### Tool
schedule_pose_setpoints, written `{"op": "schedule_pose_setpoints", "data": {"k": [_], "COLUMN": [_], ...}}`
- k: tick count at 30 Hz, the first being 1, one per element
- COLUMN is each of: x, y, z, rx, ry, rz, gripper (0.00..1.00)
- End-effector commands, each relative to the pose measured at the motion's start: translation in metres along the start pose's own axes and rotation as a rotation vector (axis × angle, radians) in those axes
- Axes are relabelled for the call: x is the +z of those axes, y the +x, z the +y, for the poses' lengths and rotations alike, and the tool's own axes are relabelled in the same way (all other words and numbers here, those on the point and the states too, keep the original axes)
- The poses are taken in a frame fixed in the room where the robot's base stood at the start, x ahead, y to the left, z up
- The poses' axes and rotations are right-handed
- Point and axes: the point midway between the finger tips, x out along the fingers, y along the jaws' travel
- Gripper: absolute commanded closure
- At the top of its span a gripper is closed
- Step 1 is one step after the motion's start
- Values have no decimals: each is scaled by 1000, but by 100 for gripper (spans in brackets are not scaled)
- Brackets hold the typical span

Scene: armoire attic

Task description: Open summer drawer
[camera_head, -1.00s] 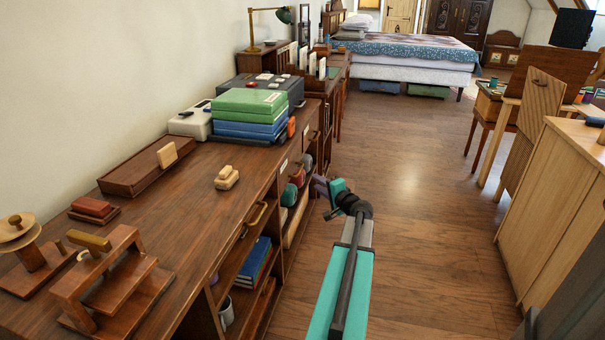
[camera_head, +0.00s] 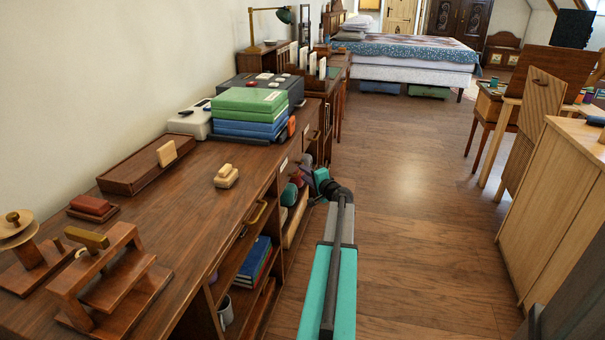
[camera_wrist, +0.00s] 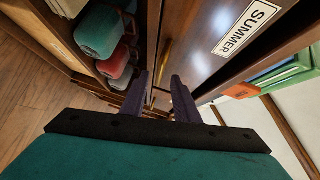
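The summer drawer is a dark wood front with a white label reading SUMMER (camera_wrist: 245,27) in the wrist view. A brass handle (camera_wrist: 167,54) shows on it, left of the label. My gripper (camera_wrist: 160,78) is open, its two dark fingers apart and pointing toward the handle. The handle appears just beyond the fingertips, roughly in line with the gap; I cannot tell whether they touch. No drawer visibly sticks out there.
Green and blue boxes (camera_head: 248,112) sit on the cabinet top. Another brass handle (camera_head: 258,212) is nearer on the cabinet front. The floor (camera_head: 420,210) to the right is clear.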

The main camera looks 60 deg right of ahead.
Motion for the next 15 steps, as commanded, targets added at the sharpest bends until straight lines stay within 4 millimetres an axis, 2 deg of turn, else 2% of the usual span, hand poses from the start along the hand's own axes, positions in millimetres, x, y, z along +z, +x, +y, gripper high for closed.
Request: {"op": "schedule_pose_setpoints", "data": {"k": [6, 15], "x": [-1, -1], "y": [22, 33], "z": [1, 0], "rx": [0, 0], "ry": [0, 0], "rz": [0, 1], "gripper": [72, 72]}}
